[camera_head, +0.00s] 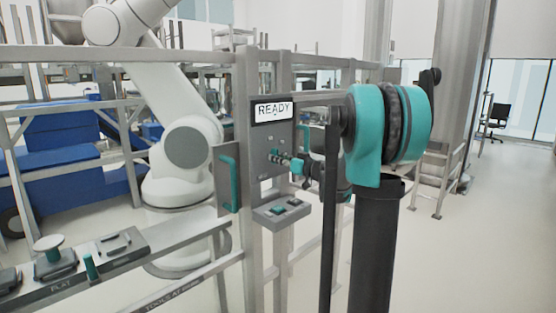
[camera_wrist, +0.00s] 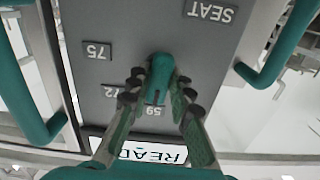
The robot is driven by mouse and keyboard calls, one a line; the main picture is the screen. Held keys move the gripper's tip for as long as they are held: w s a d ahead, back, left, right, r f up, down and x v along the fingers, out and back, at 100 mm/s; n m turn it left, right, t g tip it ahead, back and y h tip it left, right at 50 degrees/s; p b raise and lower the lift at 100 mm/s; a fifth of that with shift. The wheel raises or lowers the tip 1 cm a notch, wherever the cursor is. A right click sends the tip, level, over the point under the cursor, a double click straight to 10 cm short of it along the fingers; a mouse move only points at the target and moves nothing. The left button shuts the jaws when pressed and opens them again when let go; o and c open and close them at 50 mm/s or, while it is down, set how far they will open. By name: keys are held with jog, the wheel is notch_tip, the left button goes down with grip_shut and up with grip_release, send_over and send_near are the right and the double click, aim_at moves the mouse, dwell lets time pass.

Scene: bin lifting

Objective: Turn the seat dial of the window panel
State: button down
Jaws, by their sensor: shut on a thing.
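The grey window panel (camera_head: 258,140) stands upright on a metal frame, with a READY sign (camera_head: 272,110) at its top. In the wrist view the panel appears upside down, with a SEAT label (camera_wrist: 210,11) and plates marked 75 (camera_wrist: 97,51), 72 and 59. The teal seat dial (camera_wrist: 160,68) sits mid-panel, its lower end in the picture lying toward the 59 plate. My gripper (camera_wrist: 160,80) is shut on the dial, one finger on each side. In the head view my gripper (camera_head: 284,160) reaches the panel front; the dial is mostly hidden there.
Teal handles flank the panel, at left (camera_wrist: 25,105) and right (camera_wrist: 280,50) in the wrist view. A small button box (camera_head: 281,211) juts out below the panel. A tool shelf (camera_head: 110,255) stands at left, with a white robot arm (camera_head: 185,150) behind the frame.

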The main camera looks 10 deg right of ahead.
jog(key=shift+n, duration=0.5)
jog(key=c, duration=1.4)
grip_release()
jog(key=shift+o, duration=0.2)
jog(key=shift+s+d, duration=0.1)
jog(key=v, duration=1.1)
jog(key=shift+s+d, duration=0.15)
jog(key=shift+s, duration=0.2)
